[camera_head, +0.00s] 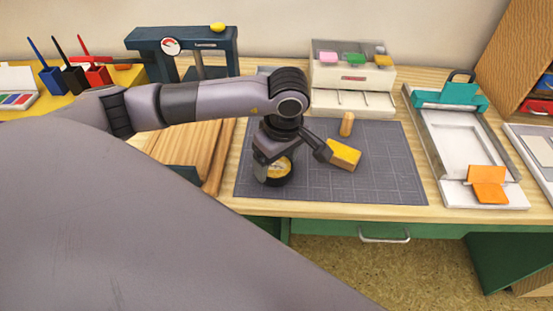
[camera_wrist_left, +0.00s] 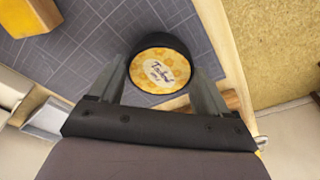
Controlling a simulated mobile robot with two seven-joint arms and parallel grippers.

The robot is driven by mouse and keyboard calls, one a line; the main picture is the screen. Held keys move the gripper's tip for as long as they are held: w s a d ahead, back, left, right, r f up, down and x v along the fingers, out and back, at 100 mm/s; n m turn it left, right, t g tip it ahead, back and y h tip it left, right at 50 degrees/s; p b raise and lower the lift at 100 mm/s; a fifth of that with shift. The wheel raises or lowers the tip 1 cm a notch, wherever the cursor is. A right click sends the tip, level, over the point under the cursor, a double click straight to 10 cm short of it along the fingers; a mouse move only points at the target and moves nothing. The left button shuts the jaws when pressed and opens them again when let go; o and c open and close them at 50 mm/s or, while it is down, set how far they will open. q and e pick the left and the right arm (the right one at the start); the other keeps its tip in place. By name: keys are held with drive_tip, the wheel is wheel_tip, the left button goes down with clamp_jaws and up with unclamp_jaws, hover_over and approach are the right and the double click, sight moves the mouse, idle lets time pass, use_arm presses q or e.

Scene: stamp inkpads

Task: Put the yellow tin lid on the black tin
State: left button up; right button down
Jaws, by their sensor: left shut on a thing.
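The yellow tin lid (camera_wrist_left: 160,70) is round, with a cream printed label, and lies between the fingers of my left gripper (camera_wrist_left: 161,82), which is shut on it. The black tin (camera_wrist_left: 170,42) shows as a dark round edge just beyond the lid in the left wrist view. In the head view my left gripper (camera_head: 277,167) points down over the mat, with the yellow lid (camera_head: 282,167) directly over the black tin (camera_head: 276,182). I cannot tell whether lid and tin touch or are fully aligned. My right gripper is not in view.
A grey gridded mat (camera_head: 390,178) lies underneath, mostly clear on its right. A yellow block (camera_head: 344,155) and a wooden peg (camera_head: 346,123) stand right of the gripper. Wooden boards (camera_head: 205,150) lie left. A white drawer unit (camera_head: 352,78) stands behind.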

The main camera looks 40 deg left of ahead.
use_arm(q)
drive_tip(key=shift+f+b, duration=0.4)
drive_tip(key=shift+f, duration=0.1)
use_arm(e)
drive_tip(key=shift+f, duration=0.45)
use_arm(q)
drive_tip(key=o, duration=1)
wheel_tip(320, 180, up, 2)
drive_tip(key=shift+d+r, duration=0.1)
drive_tip(key=shift+d, duration=0.05)
drive_tip(key=r, duration=0.4)
drive_tip(key=shift+d, duration=0.3)
drive_tip(key=shift+s+d+r, duration=0.1)
drive_tip(key=shift+r, duration=0.35)
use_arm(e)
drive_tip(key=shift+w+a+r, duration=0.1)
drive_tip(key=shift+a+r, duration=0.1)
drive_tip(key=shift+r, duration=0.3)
